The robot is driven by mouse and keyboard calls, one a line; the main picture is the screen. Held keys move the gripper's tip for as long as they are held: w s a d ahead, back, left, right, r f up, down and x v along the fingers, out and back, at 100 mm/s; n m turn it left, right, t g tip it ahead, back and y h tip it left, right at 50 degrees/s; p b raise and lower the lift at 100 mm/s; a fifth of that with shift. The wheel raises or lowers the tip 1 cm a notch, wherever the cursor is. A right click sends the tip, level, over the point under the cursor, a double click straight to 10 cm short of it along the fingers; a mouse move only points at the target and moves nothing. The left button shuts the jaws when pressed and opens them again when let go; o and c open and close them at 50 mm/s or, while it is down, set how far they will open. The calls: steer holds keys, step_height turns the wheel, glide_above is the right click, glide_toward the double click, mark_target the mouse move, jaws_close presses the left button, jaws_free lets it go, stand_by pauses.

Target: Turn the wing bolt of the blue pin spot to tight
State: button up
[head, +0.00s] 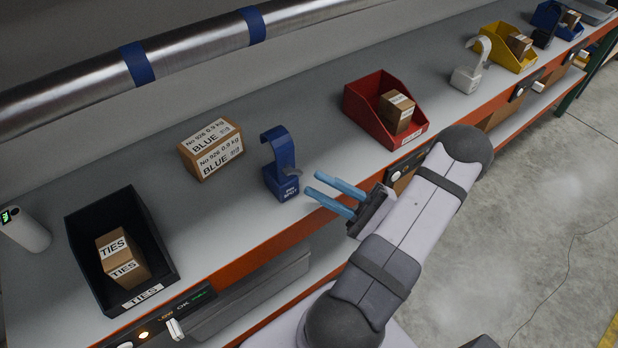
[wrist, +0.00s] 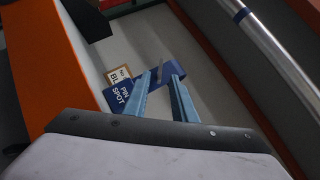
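The blue pin spot (head: 281,180) stands upright on the grey shelf near its front edge, with a hooked clamp on top and a "PIN SPOT" label on its front. Its grey wing bolt (head: 293,172) sticks out on the right side, toward my gripper. My gripper (head: 313,184) has two light-blue fingers, parted and empty, just right of the wing bolt and apart from it. In the wrist view the pin spot (wrist: 121,94) shows left of and beyond the fingertips (wrist: 161,76). The wing bolt (wrist: 160,66) appears thin between them. How tight it sits cannot be told.
A "BLUE" carton (head: 211,148) stands left of the pin spot, and a black "TIES" bin (head: 160,235) is farther left. A red bin (head: 372,88) stands right. A white spot (head: 467,79) and yellow bin (head: 493,40) are farther right. A metal pipe (head: 195,46) runs above the shelf.

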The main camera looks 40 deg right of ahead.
steer(key=shift+p+v, duration=0.45)
steer(key=shift+v, duration=0.65)
steer(key=o, duration=0.8)
steer(key=shift+r, duration=0.1)
steer(key=n+g+h+p, duration=0.75)
steer(key=n+g, duration=0.55)
steer(key=n, duration=0.2)
glide_toward(296, 173)
steer(key=shift+m, duration=0.3)
steer(key=shift+p+x, duration=1.25)
steer(key=shift+x, duration=2.75)
steer(key=c, duration=1)
